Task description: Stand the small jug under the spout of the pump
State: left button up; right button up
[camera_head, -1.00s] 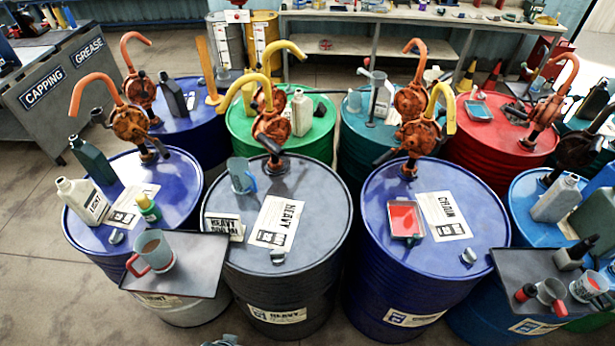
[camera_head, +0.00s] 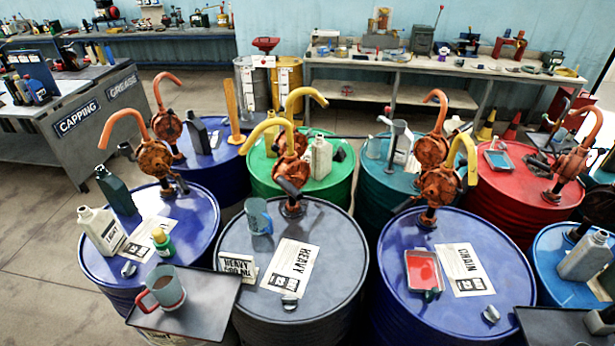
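A small blue-grey jug (camera_head: 258,217) stands upright on the grey drum marked HEAVY (camera_head: 330,262). Beside it, to the right, is that drum's rusty orange pump (camera_head: 292,170). The pump's yellow spout (camera_head: 258,132) curves left, and its tip is above the jug in the picture; I cannot tell whether they line up exactly. Another grey jug with a red handle (camera_head: 167,288) and dark contents stands on a dark tray (camera_head: 212,318) at the front left. Neither of my grippers is in view.
A sign card (camera_head: 238,266) and a label sheet (camera_head: 290,266) lie around the front of the grey drum's top. A blue drum at the right holds a red-filled tray (camera_head: 423,270). A blue drum at the left holds bottles (camera_head: 100,230). Pumps crowd the middle.

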aim_at(259, 223)
jog(key=l, duration=0.65)
jog(key=l+u, duration=0.1)
jog(key=l, duration=0.5)
jog(key=k, duration=0.05)
